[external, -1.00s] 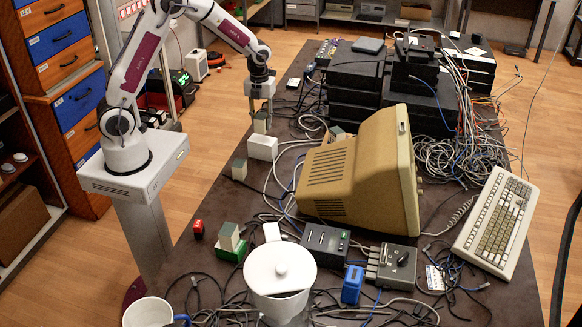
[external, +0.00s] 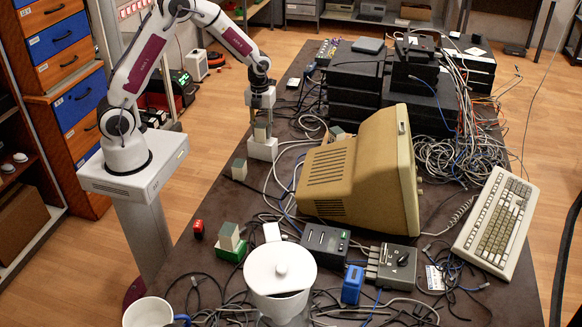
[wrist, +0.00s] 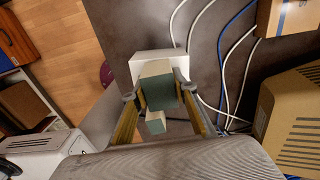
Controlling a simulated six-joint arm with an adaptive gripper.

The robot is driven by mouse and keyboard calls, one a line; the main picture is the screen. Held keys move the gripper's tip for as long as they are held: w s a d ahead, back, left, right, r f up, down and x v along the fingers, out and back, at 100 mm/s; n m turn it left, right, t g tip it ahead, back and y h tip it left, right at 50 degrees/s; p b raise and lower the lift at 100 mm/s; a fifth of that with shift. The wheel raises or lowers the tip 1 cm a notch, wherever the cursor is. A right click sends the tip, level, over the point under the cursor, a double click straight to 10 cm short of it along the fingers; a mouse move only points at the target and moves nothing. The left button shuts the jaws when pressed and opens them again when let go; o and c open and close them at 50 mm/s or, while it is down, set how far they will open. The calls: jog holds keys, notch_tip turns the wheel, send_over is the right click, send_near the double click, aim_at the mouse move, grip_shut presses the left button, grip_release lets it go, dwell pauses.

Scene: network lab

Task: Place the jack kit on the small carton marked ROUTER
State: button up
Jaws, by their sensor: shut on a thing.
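My gripper (wrist: 158,92) is shut on a small block, grey-green and beige, which I take to be the jack kit (wrist: 157,86). In the external view the jack kit (external: 261,132) is upright between the fingers, directly over a small white carton (external: 262,151). The carton also shows in the wrist view (wrist: 150,59), partly hidden by the kit. The kit's underside is at or just above the carton's top; I cannot tell whether they touch. No marking on the carton is legible.
A similar block (external: 239,169) stands alone on the table, and another (external: 229,236) sits on a green box (external: 234,252). The beige monitor (external: 350,175) stands to the right of the carton. White and blue cables run between them.

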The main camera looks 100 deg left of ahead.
aim_at(262, 125)
jog(key=shift+f, duration=0.15)
jog(key=o, duration=1.1)
jog(key=shift+o, duration=0.2)
jog(key=shift+r, duration=3.95)
